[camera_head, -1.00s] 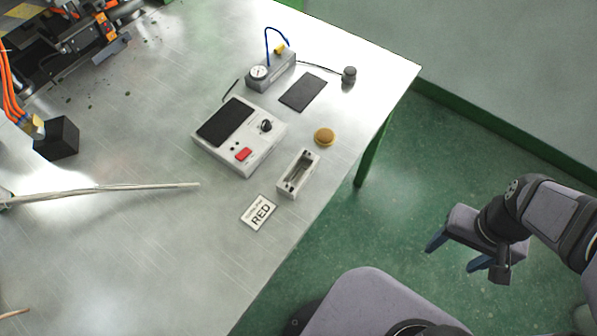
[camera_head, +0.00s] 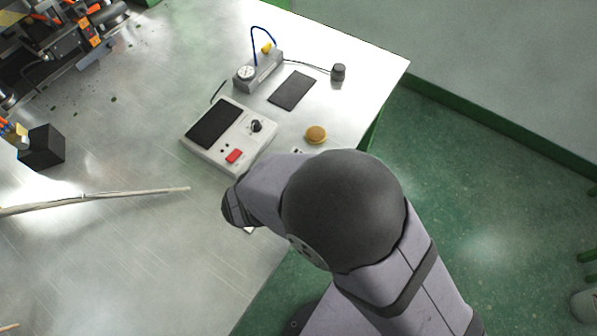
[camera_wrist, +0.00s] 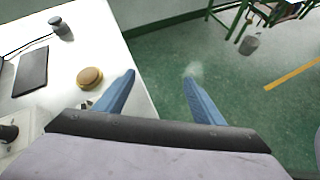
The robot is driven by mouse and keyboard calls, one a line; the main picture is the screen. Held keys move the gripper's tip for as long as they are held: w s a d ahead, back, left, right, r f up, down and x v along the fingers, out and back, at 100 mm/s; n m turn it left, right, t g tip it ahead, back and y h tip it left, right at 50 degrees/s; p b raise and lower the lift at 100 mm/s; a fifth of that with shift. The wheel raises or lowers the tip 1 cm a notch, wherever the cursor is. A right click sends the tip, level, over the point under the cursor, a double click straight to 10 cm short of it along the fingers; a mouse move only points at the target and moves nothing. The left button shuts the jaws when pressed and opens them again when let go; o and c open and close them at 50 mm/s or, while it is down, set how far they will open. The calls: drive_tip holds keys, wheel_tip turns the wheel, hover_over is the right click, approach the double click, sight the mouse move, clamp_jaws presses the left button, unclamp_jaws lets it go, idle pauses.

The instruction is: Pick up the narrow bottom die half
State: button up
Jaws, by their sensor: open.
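The pale, box-like die half with a long cavity, seen whole a second ago near the table's right edge, is now almost all hidden behind my arm in the head view. Only a small bit of the die half (camera_head: 298,151) shows below the tan round object. In the wrist view a small piece, probably the die half (camera_wrist: 87,104), shows beside the left finger, mostly hidden by my gripper body. My gripper (camera_wrist: 159,76) is open and empty, its blue fingers spread over the table's edge and the green floor. In the head view my arm hides the fingers.
The tan round object (camera_head: 316,134) sits close by the die half. The white control box (camera_head: 225,136) with a red button is to its left. A dark pad (camera_head: 292,90), gauge unit (camera_head: 257,70) and small grey knob (camera_head: 338,72) lie farther back. A pale rod (camera_head: 100,197) lies at left.

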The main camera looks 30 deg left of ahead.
drive_tip(key=s+a+n+t+y, duration=0.1)
drive_tip(key=s+a+n, duration=0.1)
drive_tip(key=a, duration=0.1)
drive_tip(key=s+a+n+t+y, duration=0.1)
drive_tip(key=s+a+n+y, duration=0.1)
drive_tip(key=s+a, duration=0.1)
drive_tip(key=s+a+n+y, duration=0.1)
drive_tip(key=s+a+n, duration=0.1)
drive_tip(key=a, duration=0.2)
drive_tip(key=shift+s+a+f+t+y, duration=0.1)
drive_tip(key=shift+s+f+t+y, duration=0.25)
drive_tip(key=shift+t+y, duration=0.05)
drive_tip(key=shift+s+a+f+n+y, duration=0.15)
drive_tip(key=shift+s+a+n+y, duration=0.2)
drive_tip(key=shift+n, duration=0.45)
drive_tip(key=shift+p+x, duration=0.3)
drive_tip(key=shift+x, duration=0.75)
drive_tip(key=shift+w+d+f+p, duration=0.1)
drive_tip(key=shift+w+d+p, duration=0.15)
drive_tip(key=shift+w+p, duration=0.15)
drive_tip(key=shift+p+x, duration=0.8)
drive_tip(key=shift+x, duration=1.4)
drive_tip(key=shift+f, duration=0.1)
drive_tip(key=shift+c, duration=0.2)
drive_tip(key=c, duration=1.4)
drive_tip(key=shift+c, duration=0.2)
